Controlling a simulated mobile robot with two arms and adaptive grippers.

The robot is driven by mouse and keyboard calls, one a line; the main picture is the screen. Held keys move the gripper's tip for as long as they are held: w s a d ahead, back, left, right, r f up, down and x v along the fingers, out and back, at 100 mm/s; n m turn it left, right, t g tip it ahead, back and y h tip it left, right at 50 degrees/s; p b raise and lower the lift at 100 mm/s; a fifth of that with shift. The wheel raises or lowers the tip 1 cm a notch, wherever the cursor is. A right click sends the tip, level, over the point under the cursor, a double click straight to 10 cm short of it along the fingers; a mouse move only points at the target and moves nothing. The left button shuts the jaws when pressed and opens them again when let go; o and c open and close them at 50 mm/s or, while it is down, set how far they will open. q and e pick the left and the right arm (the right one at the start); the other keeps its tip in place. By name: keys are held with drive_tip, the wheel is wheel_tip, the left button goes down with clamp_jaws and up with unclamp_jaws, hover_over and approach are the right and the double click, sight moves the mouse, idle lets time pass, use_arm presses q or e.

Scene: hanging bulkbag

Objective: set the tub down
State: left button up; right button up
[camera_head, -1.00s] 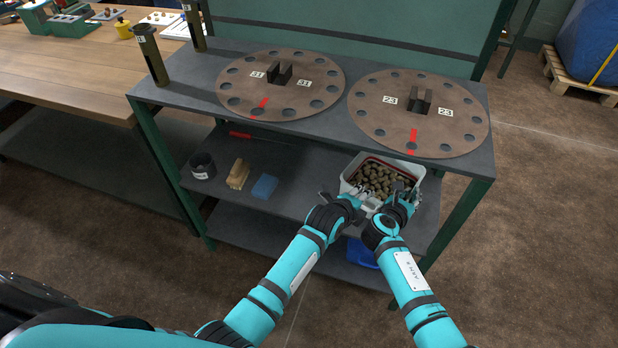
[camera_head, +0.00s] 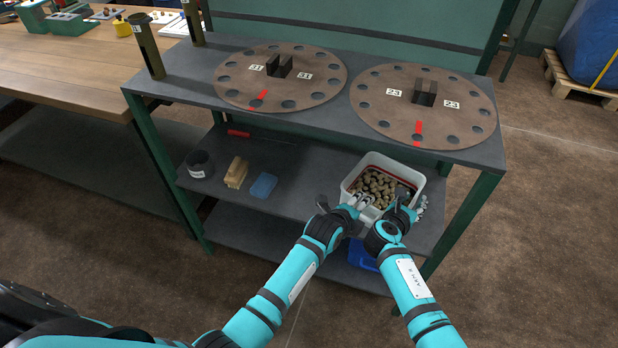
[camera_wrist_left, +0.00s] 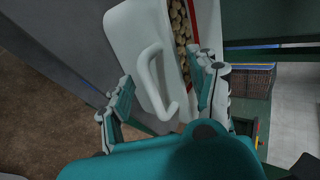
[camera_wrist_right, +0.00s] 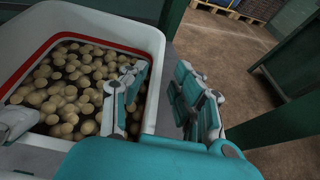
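The white tub (camera_head: 420,180), with a red inner edge and full of small round brown pieces, is at the right end of the middle shelf. It looks upright; I cannot tell whether its base rests on the shelf. My left gripper (camera_head: 349,204) is at its near left side. In the left wrist view its fingers stand apart, either side of the tub's white handle (camera_wrist_left: 152,75). My right gripper (camera_head: 408,207) is at the near right side. In the right wrist view its fingers are apart, one over the contents, one outside the tub wall (camera_wrist_right: 155,100).
The middle shelf (camera_head: 310,195) also holds a dark cup (camera_head: 199,165), a tan brush-like block (camera_head: 236,173), a blue block (camera_head: 263,186) and a red-handled tool (camera_head: 238,133). The upper top with two brown discs (camera_head: 280,80) overhangs behind the tub. A blue container (camera_head: 361,256) sits below.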

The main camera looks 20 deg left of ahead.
use_arm(q)
drive_tip(key=shift+d+r, duration=0.15)
drive_tip(key=shift+r, duration=0.1)
use_arm(e)
drive_tip(key=shift+a+f, duration=0.1)
drive_tip(key=shift+a, duration=0.05)
drive_tip(key=shift+s, duration=0.2)
use_arm(q)
drive_tip(key=v, duration=1.1)
drive_tip(key=shift+s, duration=0.4)
use_arm(e)
drive_tip(key=v, duration=1.2)
drive_tip(key=shift+w, duration=0.1)
